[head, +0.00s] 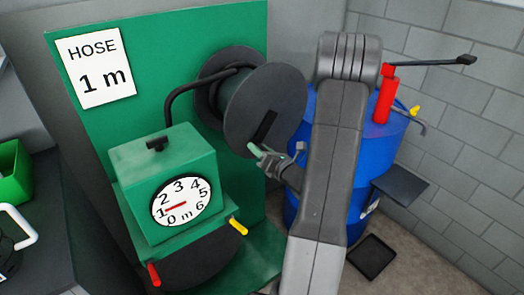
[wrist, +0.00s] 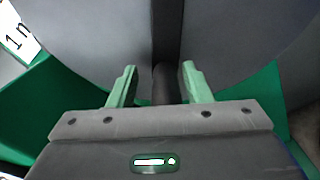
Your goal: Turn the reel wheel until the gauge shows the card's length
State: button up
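The card (head: 95,68) on the green panel reads "HOSE 1 m". The gauge (head: 188,213) on the green box has a white face numbered 0 to 6 m, and its red needle points left, at or very near the 1. The reel wheel (head: 258,92) is a dark grey disc to the right of the box, with a black handle (head: 265,127) on its face. My gripper (head: 258,152) is at the lower part of the wheel. In the wrist view its green fingers (wrist: 159,84) are apart, on either side of the dark handle (wrist: 162,88), with gaps visible on both sides.
A blue barrel (head: 375,150) with a red cylinder (head: 384,98) on top stands behind my arm at right. A black hose (head: 178,97) arches from the box to the reel. Red and yellow levers (head: 238,227) stick out below the gauge. A green bin (head: 10,175) is far left.

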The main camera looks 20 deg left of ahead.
jog(key=shift+f, duration=0.1)
jog(key=shift+d, duration=0.25)
jog(key=b+v, duration=0.2)
jog(key=v, duration=1.1)
jog(key=shift+s, duration=0.2)
dwell(1.1)
jog(key=p+x, duration=0.2)
jog(key=x, duration=1.1)
jog(key=shift+w+a, duration=0.2)
jog(key=shift+w, duration=0.05)
jog(key=shift+w+d+f, duration=0.2)
jog(key=shift+w, duration=0.05)
